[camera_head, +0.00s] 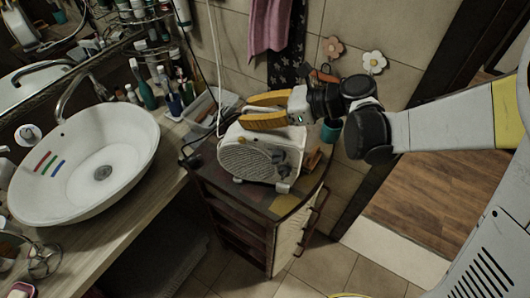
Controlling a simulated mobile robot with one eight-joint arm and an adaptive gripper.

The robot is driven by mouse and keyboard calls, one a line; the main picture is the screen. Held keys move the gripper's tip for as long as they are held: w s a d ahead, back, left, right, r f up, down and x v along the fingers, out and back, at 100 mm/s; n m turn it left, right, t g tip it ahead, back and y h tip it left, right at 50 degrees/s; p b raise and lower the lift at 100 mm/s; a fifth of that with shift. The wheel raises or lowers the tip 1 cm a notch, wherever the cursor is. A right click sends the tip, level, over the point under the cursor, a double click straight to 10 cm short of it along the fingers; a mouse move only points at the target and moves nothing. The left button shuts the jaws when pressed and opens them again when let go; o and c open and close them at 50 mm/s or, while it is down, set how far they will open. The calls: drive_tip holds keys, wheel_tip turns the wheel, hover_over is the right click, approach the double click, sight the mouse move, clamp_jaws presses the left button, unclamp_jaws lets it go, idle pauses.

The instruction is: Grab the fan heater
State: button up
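The white fan heater (247,159) stands upright on top of a small dark cabinet, its round front grille facing the viewer and dark knobs at its right. My gripper (246,110) comes in from the right, with its two yellow fingers level at the heater's top. The fingers are parted, one in front and one behind, with the pale upper part of the heater seen between them. The nearer finger hides part of the heater's top edge. I cannot tell whether either finger touches it.
The cabinet (235,218) stands against the tiled wall. A clear bin (208,108) is left of the heater, and a small brown object (314,160) lies right of it. The white basin (85,165) and several bottles occupy the left counter. Open floor (425,205) lies through the doorway at right.

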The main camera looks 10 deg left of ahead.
clamp_jaws()
